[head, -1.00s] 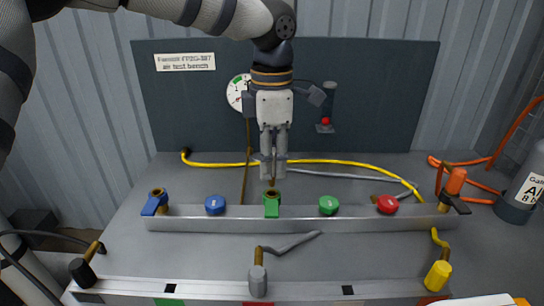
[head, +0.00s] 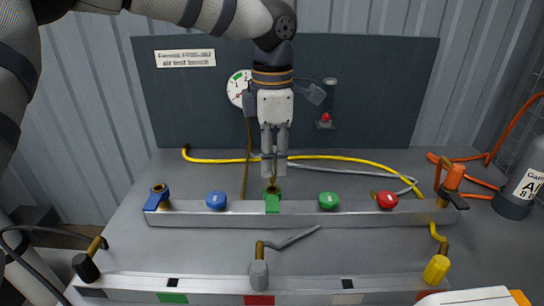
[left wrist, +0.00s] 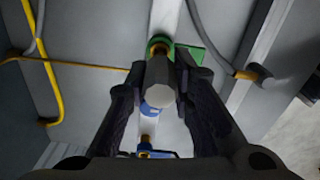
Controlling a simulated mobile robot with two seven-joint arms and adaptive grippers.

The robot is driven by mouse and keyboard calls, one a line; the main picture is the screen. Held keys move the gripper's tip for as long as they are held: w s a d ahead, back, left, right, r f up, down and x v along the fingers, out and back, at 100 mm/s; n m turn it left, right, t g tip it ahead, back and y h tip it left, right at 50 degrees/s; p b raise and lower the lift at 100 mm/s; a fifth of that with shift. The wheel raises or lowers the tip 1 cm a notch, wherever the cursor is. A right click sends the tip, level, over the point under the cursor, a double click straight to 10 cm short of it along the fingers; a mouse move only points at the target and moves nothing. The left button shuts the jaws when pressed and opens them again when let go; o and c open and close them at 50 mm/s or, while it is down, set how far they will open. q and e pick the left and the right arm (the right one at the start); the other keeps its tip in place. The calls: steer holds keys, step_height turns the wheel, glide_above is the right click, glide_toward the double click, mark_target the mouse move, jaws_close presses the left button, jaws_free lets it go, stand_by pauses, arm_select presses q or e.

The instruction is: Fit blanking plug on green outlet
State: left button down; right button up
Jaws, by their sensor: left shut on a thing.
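The green outlet (head: 272,203), a green fitting with a brass mouth, stands at the middle of the rear metal rail. My left gripper (head: 273,168) points down just above it, fingers close together. In the left wrist view the left gripper (left wrist: 162,85) is shut on a grey faceted plug (left wrist: 162,97). The green outlet (left wrist: 188,52) and a brass ring show just beyond the plug. Whether plug and brass touch I cannot tell. In the head view the fingers mostly hide the plug. My right gripper is not in view.
A yellow hose (head: 335,158) runs behind. The front rail carries black, grey (head: 259,272) and yellow connectors.

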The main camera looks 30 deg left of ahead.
mark_target(272, 183)
arm_select(q)
steer(key=shift+f, duration=0.15)
steer(key=shift+f, duration=1.1)
steer(key=shift+f, duration=0.85)
stand_by(0.7)
steer(key=c, duration=1.3)
jaws_free()
step_height(272, 183, up, 12)
